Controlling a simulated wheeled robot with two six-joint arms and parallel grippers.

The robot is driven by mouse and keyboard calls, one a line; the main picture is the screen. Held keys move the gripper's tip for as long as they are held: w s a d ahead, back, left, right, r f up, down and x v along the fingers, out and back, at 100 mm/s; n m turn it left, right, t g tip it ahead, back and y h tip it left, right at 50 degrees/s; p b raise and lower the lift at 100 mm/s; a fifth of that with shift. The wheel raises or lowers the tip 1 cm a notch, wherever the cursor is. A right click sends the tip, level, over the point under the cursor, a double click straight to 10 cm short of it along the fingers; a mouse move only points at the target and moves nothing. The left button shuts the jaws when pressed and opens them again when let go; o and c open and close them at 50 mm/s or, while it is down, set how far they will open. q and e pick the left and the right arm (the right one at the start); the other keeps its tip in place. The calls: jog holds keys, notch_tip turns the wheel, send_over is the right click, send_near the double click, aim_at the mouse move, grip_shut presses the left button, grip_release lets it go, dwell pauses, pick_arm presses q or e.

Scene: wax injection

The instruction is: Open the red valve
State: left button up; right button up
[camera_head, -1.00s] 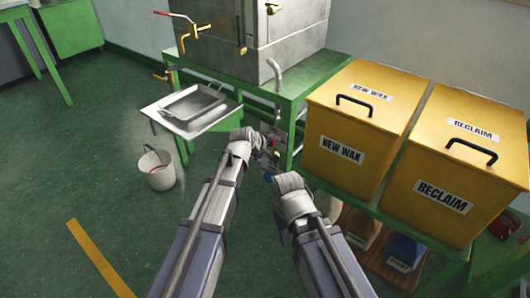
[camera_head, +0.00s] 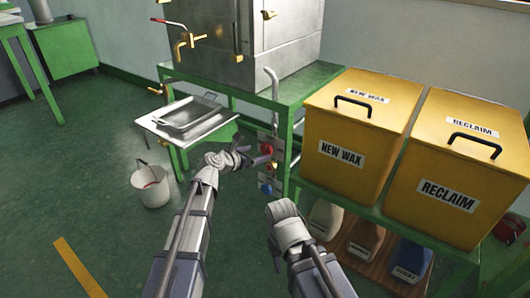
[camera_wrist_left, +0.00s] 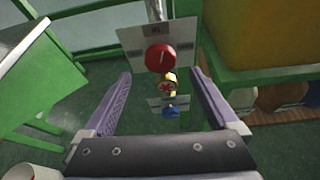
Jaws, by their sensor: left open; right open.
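A round red valve knob (camera_head: 266,149) sits on a grey plate on a pipe by the green stand. It shows in the left wrist view (camera_wrist_left: 160,57), centred between the fingers and beyond their tips. Below it are a small brass fitting with a red centre (camera_wrist_left: 168,86) and a blue knob (camera_wrist_left: 172,112), also in the head view (camera_head: 265,187). My left gripper (camera_head: 260,157) is open, pointing at the red knob; its jaws (camera_wrist_left: 160,76) hold nothing. My right gripper (camera_head: 284,213) is lower and to the right, apart from the valves; its fingers are mostly hidden.
A green stand (camera_head: 246,94) carries a metal tank (camera_head: 285,48). A metal tray (camera_head: 188,112) is left of the valves, with a white bucket (camera_head: 151,186) on the floor. Yellow NEW WAX (camera_head: 360,120) and RECLAIM (camera_head: 455,165) bins stand on the right, jugs (camera_head: 327,220) below.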

aim_at(265, 150)
pick_arm(q)
jog(key=b+x, duration=0.2)
jog(key=x, duration=0.5)
jog(key=shift+d+f+b, duration=0.1)
jog(key=shift+b, duration=0.2)
jog(key=shift+c, duration=0.3)
jog(key=c, duration=1.3)
